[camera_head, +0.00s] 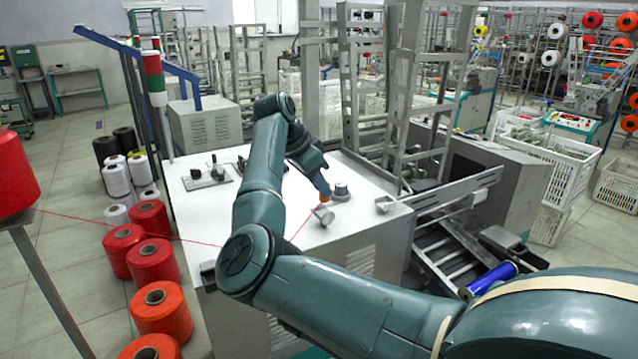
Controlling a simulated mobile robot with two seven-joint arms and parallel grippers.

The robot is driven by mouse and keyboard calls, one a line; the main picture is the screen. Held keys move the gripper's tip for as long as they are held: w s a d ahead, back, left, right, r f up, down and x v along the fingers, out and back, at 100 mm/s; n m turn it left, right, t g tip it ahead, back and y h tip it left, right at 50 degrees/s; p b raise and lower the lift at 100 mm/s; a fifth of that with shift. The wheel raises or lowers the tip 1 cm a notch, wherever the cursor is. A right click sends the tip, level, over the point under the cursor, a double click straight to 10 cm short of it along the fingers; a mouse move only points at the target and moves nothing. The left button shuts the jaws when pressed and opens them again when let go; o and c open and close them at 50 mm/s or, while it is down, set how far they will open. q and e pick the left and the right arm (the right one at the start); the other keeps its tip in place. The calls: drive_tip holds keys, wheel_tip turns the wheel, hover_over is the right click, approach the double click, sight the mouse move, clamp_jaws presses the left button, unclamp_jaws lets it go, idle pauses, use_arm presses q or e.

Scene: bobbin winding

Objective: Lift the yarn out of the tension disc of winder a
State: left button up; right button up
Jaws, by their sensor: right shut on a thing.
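The white-topped winder (375,222) stands in the middle of the head view. On its top are a round grey stacked disc piece (341,192) and a small tilted metal cup-like piece (323,215). I cannot tell for sure which is the tension disc. Thin red yarn (299,234) runs from the left, passes behind my arm and rises toward the cup-like piece. My right gripper (325,195) points down just above the cup-like piece and left of the disc piece. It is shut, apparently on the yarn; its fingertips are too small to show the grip. My left gripper is out of view.
A big red cone (12,175) on a stand is at the far left. Several red spools (152,262) line the floor left of the winder. A metal frame (402,110) rises behind it.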

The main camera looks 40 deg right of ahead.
drive_tip(key=shift+r, duration=0.1)
drive_tip(key=shift+r, duration=1.4)
